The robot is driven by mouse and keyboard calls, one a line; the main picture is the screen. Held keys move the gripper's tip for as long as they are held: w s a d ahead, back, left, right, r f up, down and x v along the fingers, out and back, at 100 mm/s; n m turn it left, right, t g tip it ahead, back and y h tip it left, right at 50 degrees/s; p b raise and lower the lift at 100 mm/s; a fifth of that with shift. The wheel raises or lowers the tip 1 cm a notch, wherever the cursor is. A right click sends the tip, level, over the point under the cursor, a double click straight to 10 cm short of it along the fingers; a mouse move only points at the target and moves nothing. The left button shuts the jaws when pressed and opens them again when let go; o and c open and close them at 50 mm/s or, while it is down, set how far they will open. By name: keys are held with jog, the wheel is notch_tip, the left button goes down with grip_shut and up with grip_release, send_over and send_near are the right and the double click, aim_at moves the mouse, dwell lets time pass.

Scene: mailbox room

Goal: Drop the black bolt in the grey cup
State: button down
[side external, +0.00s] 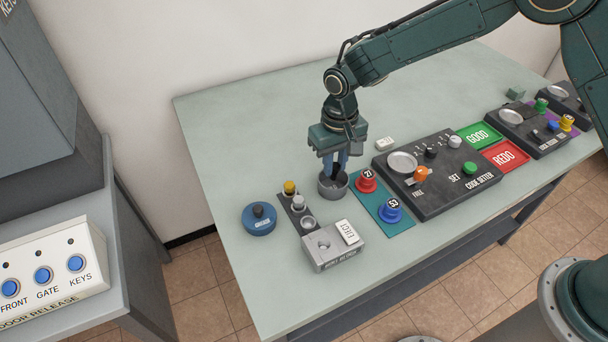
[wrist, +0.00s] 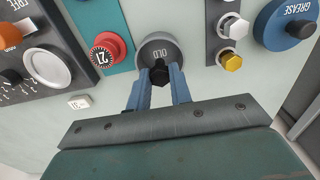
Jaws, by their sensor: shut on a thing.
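The grey cup (side external: 333,187) stands on the pale green table, beside the teal mat. It also shows in the wrist view (wrist: 150,42), with the word OLD inside it. My gripper (side external: 337,165) points down over the cup. It is shut on the black bolt (wrist: 159,72), whose dark head shows between the blue fingers in the wrist view. The bolt is over the cup's near part in the wrist view. In the side view the fingertips and bolt are at the cup's mouth. I cannot tell how deep the bolt reaches.
A teal mat (side external: 377,194) with red and blue knobs lies right of the cup. A dark rack (side external: 293,201) with bolts, a blue grease tin (side external: 259,219) and a grey block (side external: 325,255) stand to the left and front. A black code setter panel (side external: 455,187) is farther right.

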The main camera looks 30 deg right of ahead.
jog(key=shift+f, duration=0.3)
jog(key=c, duration=0.9)
grip_release()
jog(key=shift+c, duration=0.2)
jog(key=shift+r, duration=0.2)
jog(key=shift+r, duration=2.85)
